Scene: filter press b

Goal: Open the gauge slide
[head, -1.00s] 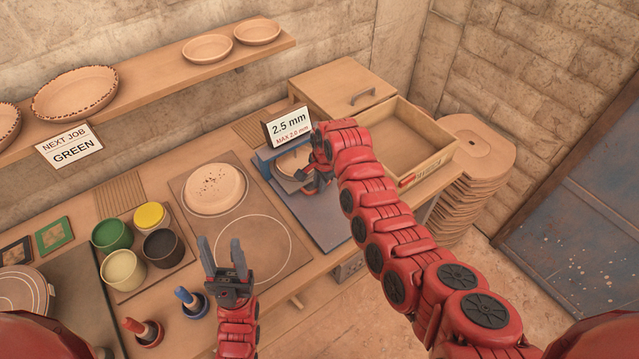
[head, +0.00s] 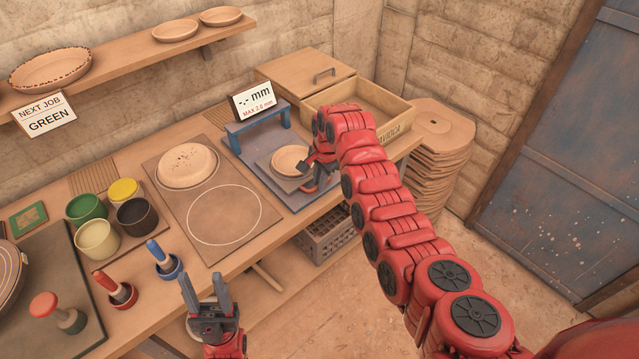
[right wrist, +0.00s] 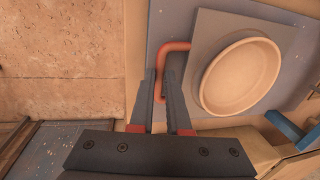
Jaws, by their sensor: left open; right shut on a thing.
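The gauge (head: 257,124) is a blue bridge with a display sign (head: 254,101) reading "-.- mm, MAX 2.0 mm". Its grey slide plate (head: 268,163) stands out in front of the bridge and carries a small clay dish (head: 290,160). The dish also shows in the right wrist view (right wrist: 240,76). My right gripper (head: 308,167) is shut on the slide's red handle (right wrist: 163,72), seen between the fingers in the right wrist view. In the head view the handle is largely hidden by the gripper. My left gripper (head: 206,292) is open and empty at the table's front edge.
A board with a large clay dish (head: 187,165) and a white circle lies left of the gauge. Paint pots (head: 98,239) and stamps (head: 165,260) are further left. An open wooden drawer box (head: 398,140) stands behind my right arm.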

